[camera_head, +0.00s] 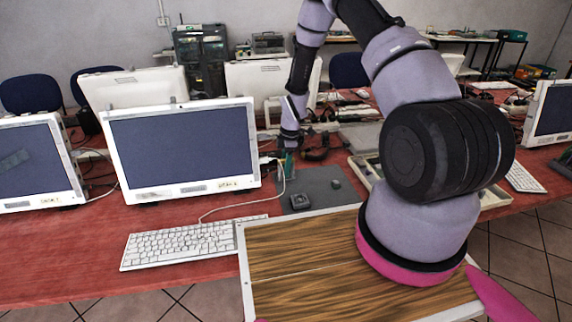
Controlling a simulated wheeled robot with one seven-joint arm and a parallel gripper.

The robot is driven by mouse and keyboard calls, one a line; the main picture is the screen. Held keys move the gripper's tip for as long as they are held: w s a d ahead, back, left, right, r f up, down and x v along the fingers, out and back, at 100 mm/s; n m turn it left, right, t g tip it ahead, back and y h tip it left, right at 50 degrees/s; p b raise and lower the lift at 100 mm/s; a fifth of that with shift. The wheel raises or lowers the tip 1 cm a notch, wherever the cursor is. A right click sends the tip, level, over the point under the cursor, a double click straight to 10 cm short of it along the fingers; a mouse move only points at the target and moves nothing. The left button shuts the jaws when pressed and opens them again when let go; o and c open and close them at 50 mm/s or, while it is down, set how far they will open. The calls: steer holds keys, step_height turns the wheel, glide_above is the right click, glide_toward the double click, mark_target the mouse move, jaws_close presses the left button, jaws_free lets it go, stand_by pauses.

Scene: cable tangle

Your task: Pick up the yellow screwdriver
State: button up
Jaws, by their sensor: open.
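I cannot make out the yellow screwdriver in the head view; it may be hidden behind my arm or among the clutter. My gripper (290,139) is small in the picture, pointing down over the red table (190,225) just right of the central monitor. It is open, with nothing visibly held. A small green upright item (289,166) shows just below it. I cannot tell whether the two touch.
A white monitor (183,147) and keyboard (195,242) stand left of my gripper. A thin white cable runs over the table. A grey mat (318,186) carries a dark mouse (299,202). A shallow tray (495,197) lies partly behind my arm. Cables and tools clutter the back.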

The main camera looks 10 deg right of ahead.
steer(key=shift+f, duration=0.35)
jaws_close()
